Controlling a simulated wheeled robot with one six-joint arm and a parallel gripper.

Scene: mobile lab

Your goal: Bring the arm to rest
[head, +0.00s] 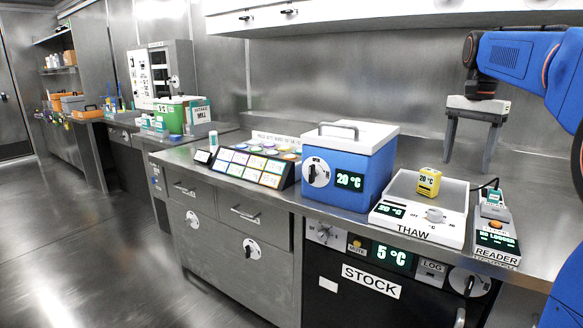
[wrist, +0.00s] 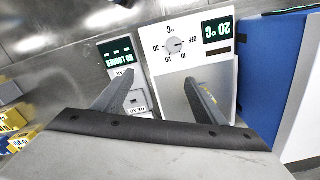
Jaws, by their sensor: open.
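My blue arm reaches in from the right in the head view. My gripper (head: 467,163) hangs from it over the right part of the counter, fingers pointing down. The fingers are wide apart with nothing between them. In the wrist view my gripper (wrist: 157,80) is also open, its fingers above the white THAW unit and the reader. The THAW unit (head: 395,214) reads 20 °C and has a small yellow block (head: 429,182) on its plate. The reader (head: 495,240) stands to its right, its display showing a "no logger" text. My gripper appears clear of both.
A blue box with a white lid (head: 347,165) stands left of the THAW unit. Left of it are a panel of coloured tiles (head: 250,166) and a green box (head: 176,115). The STOCK unit (head: 371,280) is below the counter. Floor (head: 90,240) at left is clear.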

